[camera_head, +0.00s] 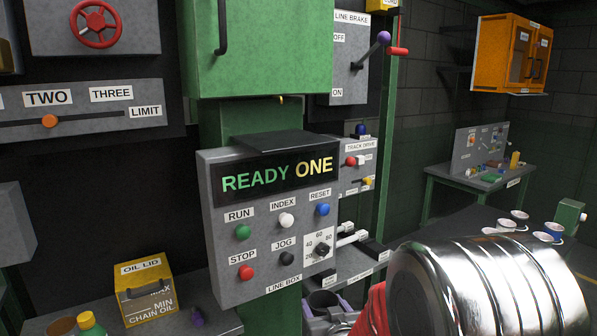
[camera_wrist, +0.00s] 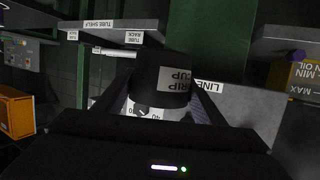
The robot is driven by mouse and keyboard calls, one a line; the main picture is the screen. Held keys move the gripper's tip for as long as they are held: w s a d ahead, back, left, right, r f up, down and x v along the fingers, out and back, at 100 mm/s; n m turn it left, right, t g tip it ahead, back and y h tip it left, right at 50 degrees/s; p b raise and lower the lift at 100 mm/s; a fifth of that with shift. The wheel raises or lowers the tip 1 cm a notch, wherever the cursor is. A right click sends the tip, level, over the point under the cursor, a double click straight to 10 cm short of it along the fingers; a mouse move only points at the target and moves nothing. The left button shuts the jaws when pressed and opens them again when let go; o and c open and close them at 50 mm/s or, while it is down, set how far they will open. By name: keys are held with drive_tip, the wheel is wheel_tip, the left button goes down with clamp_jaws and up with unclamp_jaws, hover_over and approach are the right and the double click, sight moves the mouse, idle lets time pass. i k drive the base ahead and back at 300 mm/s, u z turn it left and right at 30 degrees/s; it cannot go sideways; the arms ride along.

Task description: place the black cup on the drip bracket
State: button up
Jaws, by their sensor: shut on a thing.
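The black cup (camera_wrist: 160,72) with a white "DRIP CUP" label sits between the fingers of my gripper (camera_wrist: 160,98) in the wrist view. The label reads upside down there. The gripper is shut on the cup, one finger on each side. In the head view, grey gripper parts (camera_head: 322,303) show low in the middle, beside the line box; my shiny arm link covers the lower right. I cannot pick out the drip bracket in either view.
The grey line box (camera_head: 220,220) with buttons and a "READY ONE" display stands close by. A shelf (camera_wrist: 100,30) labelled "TUBE SHELF" and "TUBE RACK" shows in the wrist view. A yellow oil box (camera_head: 146,290) is at lower left. An orange cabinet (camera_head: 510,55) hangs far right.

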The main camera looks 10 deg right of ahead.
sight(285, 138)
drive_tip(key=u, duration=0.05)
drive_tip(key=k, duration=1.3)
drive_tip(key=u, duration=0.55)
drive_tip(key=i, duration=1)
drive_tip(key=u, duration=0.05)
